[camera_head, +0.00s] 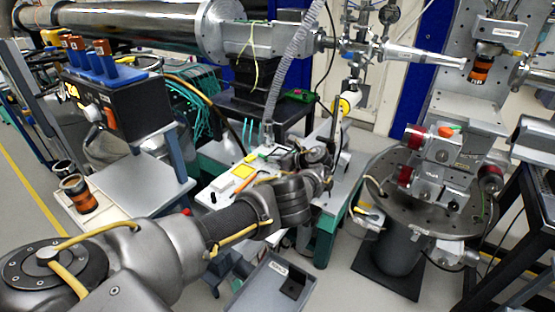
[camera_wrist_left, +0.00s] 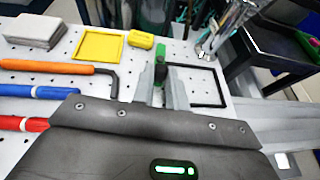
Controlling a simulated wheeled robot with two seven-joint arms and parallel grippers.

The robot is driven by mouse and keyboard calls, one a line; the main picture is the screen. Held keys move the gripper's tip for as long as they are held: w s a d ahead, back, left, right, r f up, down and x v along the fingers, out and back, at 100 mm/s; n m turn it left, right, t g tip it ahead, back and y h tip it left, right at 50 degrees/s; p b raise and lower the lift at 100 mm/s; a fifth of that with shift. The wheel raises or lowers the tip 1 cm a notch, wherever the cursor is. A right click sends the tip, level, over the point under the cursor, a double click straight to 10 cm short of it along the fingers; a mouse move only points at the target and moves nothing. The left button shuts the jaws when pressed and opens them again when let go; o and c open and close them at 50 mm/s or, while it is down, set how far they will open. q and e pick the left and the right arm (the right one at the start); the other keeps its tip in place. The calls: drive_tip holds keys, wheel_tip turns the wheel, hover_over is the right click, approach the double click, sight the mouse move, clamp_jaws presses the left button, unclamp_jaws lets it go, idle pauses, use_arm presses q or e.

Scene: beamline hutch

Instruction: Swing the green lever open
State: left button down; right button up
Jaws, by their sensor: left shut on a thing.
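The green lever (camera_wrist_left: 160,48) shows in the left wrist view as a small upright green part with a black lower piece, standing on a white perforated board (camera_wrist_left: 60,69). In the head view my left gripper (camera_head: 284,153) reaches over the board's right end from my arm. The lever is small there and mostly lost among the gripper and nearby parts. My right gripper does not show.
A yellow square frame (camera_wrist_left: 98,45), a yellow block (camera_wrist_left: 141,40), an orange-handled hex key (camera_wrist_left: 45,66) and blue and red handled tools lie beside the gripper. A metal pipe fitting (camera_wrist_left: 226,25) stands behind right. A grey tray (camera_head: 272,285) is below the arm.

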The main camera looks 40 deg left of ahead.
use_arm(q)
drive_tip(key=c, duration=1.4)
unclamp_jaws()
drive_tip(key=shift+f, duration=0.1)
drive_tip(key=p+v, duration=0.3)
drive_tip(key=v, duration=0.6)
drive_tip(key=shift+s+d+r, duration=0.1)
drive_tip(key=shift+d+r, duration=0.2)
drive_tip(key=shift+d, duration=0.05)
drive_tip(key=shift+d+r, duration=0.15)
drive_tip(key=shift+d, duration=0.3)
drive_tip(key=shift+o, duration=0.2)
